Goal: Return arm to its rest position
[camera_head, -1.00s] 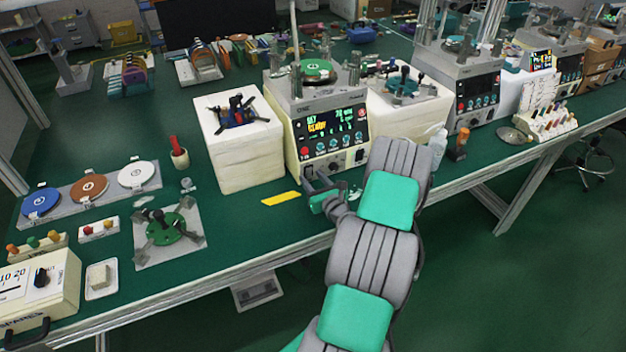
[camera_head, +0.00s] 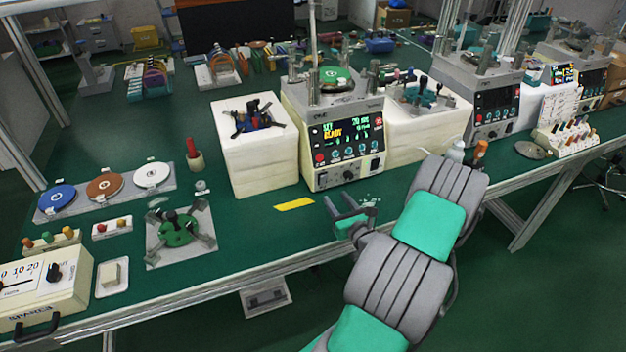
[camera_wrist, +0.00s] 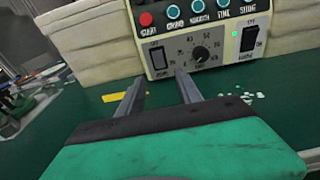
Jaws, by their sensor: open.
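My gripper (camera_head: 350,210) is open and empty over the front edge of the green bench (camera_head: 250,235), in front of the lapping machine (camera_head: 345,150) with the lit display. In the wrist view its two fingers (camera_wrist: 157,92) stand apart, pointing toward the machine's lower panel with a dial and switches. Nothing is between the fingers. My arm stretches from the bottom of the head view up to the bench edge and hides part of that edge.
A yellow strip (camera_head: 294,204) and small pale flakes (camera_head: 370,198) lie on the bench by the machine. A white block (camera_head: 252,150) stands to the left, a bottle (camera_head: 456,151) and an orange-topped item (camera_head: 480,153) to the right. The floor (camera_head: 540,290) at lower right is clear.

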